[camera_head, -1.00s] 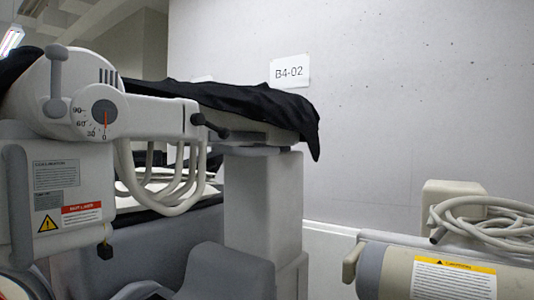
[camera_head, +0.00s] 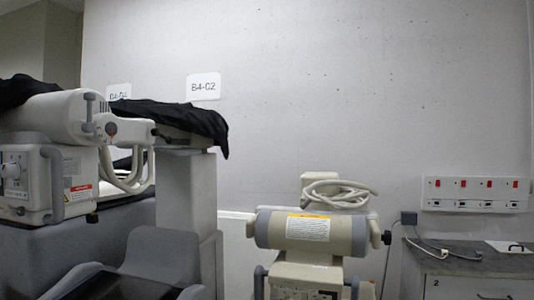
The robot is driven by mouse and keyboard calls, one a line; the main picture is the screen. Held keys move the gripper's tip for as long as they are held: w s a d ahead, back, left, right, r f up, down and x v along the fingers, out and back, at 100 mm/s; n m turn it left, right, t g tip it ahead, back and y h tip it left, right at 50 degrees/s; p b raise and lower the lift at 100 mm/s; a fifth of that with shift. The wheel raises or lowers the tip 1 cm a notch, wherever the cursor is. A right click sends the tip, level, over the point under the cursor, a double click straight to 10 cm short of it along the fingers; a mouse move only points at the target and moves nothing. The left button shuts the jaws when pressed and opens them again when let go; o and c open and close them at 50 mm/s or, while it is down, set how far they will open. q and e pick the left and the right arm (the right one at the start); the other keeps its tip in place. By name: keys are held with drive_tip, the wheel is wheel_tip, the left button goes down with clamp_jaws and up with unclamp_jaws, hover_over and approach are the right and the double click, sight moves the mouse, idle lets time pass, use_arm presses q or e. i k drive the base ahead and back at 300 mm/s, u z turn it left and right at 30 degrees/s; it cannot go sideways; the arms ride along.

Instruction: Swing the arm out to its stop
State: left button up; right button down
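A covered cart with a white machine stands at the left. A black cover (camera_head: 180,115) drapes over the top, and grey-white hoses (camera_head: 126,180) hang below the arm. A grey-white column (camera_head: 187,190) stands under the draped part. Neither of my grippers shows in this view.
A second unit with a beige cylinder (camera_head: 335,233) and a coiled hose (camera_head: 340,192) stands right of centre. A grey-topped counter (camera_head: 470,262) is at the right under a wall panel with red switches (camera_head: 476,187). Signs hang on the back wall (camera_head: 330,100).

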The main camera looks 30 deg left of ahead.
sight(192, 129)
drive_tip(key=z, duration=0.5)
drive_tip(key=i, duration=1.35)
drive_tip(key=u, duration=1.1)
